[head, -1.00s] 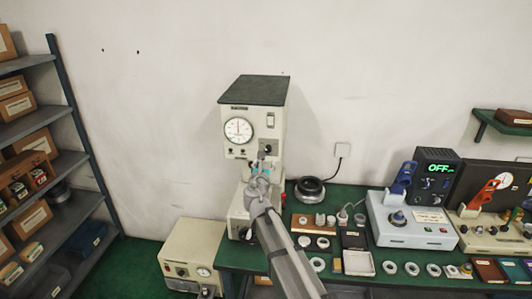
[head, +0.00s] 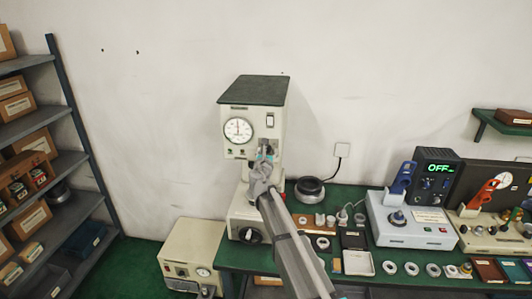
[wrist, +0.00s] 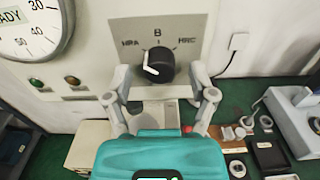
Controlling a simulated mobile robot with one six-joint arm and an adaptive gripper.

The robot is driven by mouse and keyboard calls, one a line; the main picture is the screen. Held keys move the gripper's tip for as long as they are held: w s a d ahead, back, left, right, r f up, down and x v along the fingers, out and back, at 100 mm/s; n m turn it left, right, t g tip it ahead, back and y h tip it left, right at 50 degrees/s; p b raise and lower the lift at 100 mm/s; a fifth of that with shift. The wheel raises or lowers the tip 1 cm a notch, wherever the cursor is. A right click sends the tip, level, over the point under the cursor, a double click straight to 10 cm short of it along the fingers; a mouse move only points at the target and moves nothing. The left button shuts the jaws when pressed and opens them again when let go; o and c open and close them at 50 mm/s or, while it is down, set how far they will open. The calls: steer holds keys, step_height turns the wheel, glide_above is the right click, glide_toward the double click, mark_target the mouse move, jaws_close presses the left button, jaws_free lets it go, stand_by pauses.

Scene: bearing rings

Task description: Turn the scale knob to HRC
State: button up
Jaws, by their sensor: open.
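The scale knob (wrist: 160,62) is a black dial on a grey plate of the cream hardness tester (head: 250,115). The plate is lettered HRA at left, B at top and HRC at right. The knob's white pointer lies on its left side, on the side of HRA rather than HRC. My gripper (wrist: 161,74) is open and empty, its two fingers apart at the left and right of the knob; I cannot tell whether either touches it. In the head view my gripper (head: 267,151) is at the tester's front and hides the knob.
The round dial gauge (wrist: 28,28) is left of the knob, with small indicator buttons below it. A green bench (head: 300,260) holds rings and trays at right, beside a grey device (head: 410,225) with a blue lever. A shelf rack (head: 60,150) stands at left.

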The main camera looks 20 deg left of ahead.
jaws_close()
steer(key=shift+a, duration=0.15)
steer(key=shift+m, duration=0.3)
steer(key=m, duration=1)
steer(key=shift+m, duration=0.3)
steer(key=m, duration=0.5)
steer(key=shift+r, duration=0.1)
steer(key=m, duration=0.5)
steer(key=shift+m, duration=0.4)
